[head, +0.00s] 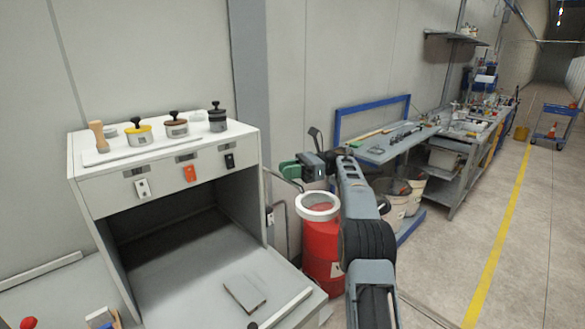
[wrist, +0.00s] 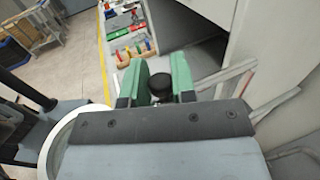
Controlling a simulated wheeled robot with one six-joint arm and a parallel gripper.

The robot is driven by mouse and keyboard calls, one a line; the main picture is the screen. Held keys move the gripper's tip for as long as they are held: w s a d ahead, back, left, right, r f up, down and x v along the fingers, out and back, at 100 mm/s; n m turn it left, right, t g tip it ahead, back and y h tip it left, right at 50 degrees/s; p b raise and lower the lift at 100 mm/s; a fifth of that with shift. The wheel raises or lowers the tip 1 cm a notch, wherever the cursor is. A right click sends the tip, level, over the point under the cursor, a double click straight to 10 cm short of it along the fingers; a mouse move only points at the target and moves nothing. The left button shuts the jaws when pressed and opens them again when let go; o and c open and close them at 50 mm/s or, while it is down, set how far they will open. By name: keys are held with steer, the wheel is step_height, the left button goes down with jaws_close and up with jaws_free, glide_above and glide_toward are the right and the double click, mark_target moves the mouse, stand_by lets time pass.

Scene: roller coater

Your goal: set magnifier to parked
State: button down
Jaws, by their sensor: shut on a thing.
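A thick white ring (head: 318,206), which looks like the magnifier's head, shows in front of the red drum in the head view. A white ring also shows at the lower left of the wrist view (wrist: 72,128), partly hidden by my gripper's body. Pale jointed bars (wrist: 240,72) run to the right of my gripper, beside the white cabinet. My gripper (wrist: 160,88) has green fingers shut on a black round knob. The knob (wrist: 160,82) sits between the fingertips. In the head view my gripper (head: 289,170) is right of the cabinet, above the ring; the knob is not clear there.
The white cabinet (head: 165,190) has an open front and stamp-like tools with knobs on top. A red drum (head: 322,250) stands close to its right side. A blue-framed bench (head: 385,145) is behind my arm.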

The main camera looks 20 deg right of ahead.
steer(key=shift+r, duration=0.1)
steer(key=c, duration=1)
jaws_free()
step_height(320, 180, up, 3)
steer(key=shift+f, duration=0.2)
steer(key=shift+s+a+r+b, duration=0.15)
steer(key=shift+s+r+b, duration=1.7)
steer(key=shift+s, duration=0.5)
steer(key=shift+s+a+r+b, duration=0.1)
steer(key=shift+s+r+b, duration=1.5)
steer(key=shift+s+b, duration=0.65)
steer(key=shift+s+a+r+b, duration=0.15)
steer(key=shift+s+r+b, duration=1.65)
steer(key=shift+s, duration=0.65)
steer(key=shift+f, duration=0.1)
